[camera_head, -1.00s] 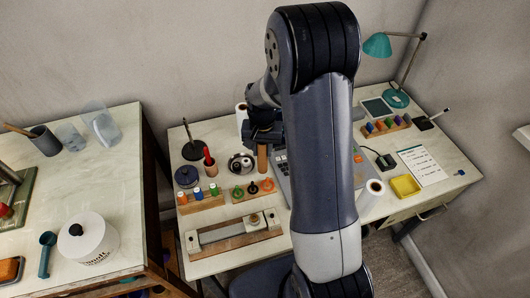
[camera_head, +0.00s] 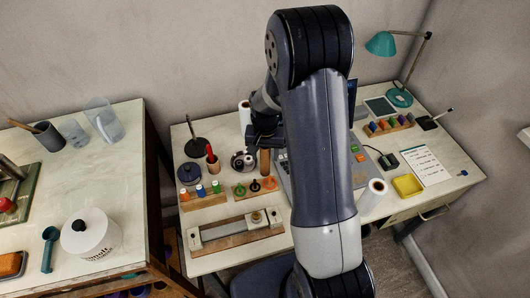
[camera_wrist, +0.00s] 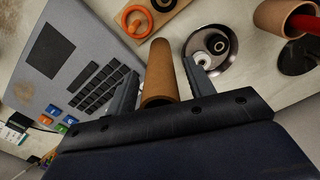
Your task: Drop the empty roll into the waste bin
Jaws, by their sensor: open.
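The empty roll (camera_wrist: 160,68) is a brown cardboard tube between my gripper's two fingers (camera_wrist: 160,74) in the wrist view. My gripper is open, with a finger on either side of the roll and a gap visible at least on the right. In the head view the roll (camera_head: 265,162) stands upright on the desk, just below my gripper (camera_head: 263,137), which my arm partly hides. No waste bin can be made out in either view.
A round metal dish (camera_wrist: 212,42) lies close to the roll. A grey keypad device (camera_wrist: 70,55) is on its other side. A brown cup with a red item (camera_wrist: 283,15) and a wooden rack with rings (camera_head: 254,187) are near.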

